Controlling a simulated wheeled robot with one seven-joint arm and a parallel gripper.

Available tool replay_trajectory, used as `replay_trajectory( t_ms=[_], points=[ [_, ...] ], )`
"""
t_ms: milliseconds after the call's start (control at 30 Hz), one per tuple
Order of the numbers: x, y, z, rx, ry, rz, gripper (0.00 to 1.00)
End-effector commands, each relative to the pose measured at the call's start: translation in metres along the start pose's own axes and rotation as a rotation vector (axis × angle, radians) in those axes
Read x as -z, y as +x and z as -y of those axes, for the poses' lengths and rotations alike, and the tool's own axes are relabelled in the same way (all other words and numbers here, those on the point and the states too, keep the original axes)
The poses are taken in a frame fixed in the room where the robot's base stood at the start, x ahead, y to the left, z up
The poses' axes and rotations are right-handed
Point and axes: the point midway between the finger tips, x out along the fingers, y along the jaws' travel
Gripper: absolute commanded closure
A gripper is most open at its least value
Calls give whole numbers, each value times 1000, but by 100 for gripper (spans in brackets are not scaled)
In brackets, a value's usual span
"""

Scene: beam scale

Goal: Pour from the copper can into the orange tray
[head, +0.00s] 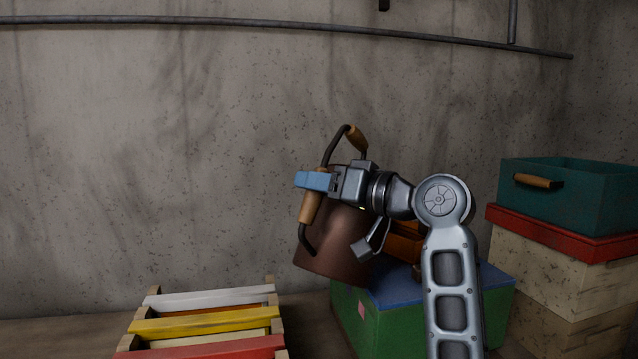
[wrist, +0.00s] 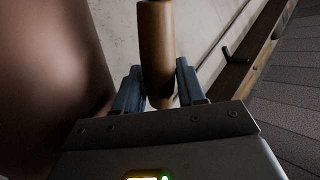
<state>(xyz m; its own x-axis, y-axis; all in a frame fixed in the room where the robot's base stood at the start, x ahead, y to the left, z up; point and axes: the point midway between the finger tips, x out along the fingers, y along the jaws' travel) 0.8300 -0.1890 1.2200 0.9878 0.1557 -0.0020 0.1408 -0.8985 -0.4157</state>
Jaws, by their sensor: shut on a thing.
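The copper can (head: 335,245) is a dark brown-copper vessel, tilted in the head view, with dark handles that carry wooden grips. My gripper (head: 312,181) is shut on one wooden grip of the can. In the wrist view that grip stands between the two blue fingers of my gripper (wrist: 157,88), and the can's side (wrist: 50,70) fills the left. The orange tray (head: 403,246) sits behind my arm on the blue top of a green box, just right of the can. My arm and the can hide much of it. The can's mouth and contents cannot be seen.
The green box with the blue top (head: 390,325) stands below the can. A teal crate (head: 585,195) rests on a red-lidded pale box (head: 560,270) at right. A rack of white, yellow and red slats (head: 205,328) is at lower left. A concrete wall stands behind.

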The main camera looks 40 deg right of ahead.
Motion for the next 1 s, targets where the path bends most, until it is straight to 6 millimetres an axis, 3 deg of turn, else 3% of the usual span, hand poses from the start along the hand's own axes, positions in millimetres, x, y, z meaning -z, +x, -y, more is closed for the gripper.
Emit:
replay_trajectory(
  t_ms=[1000],
  points=[
    [-11, -1, 2, 2, -4, -6, 100]
  ],
)
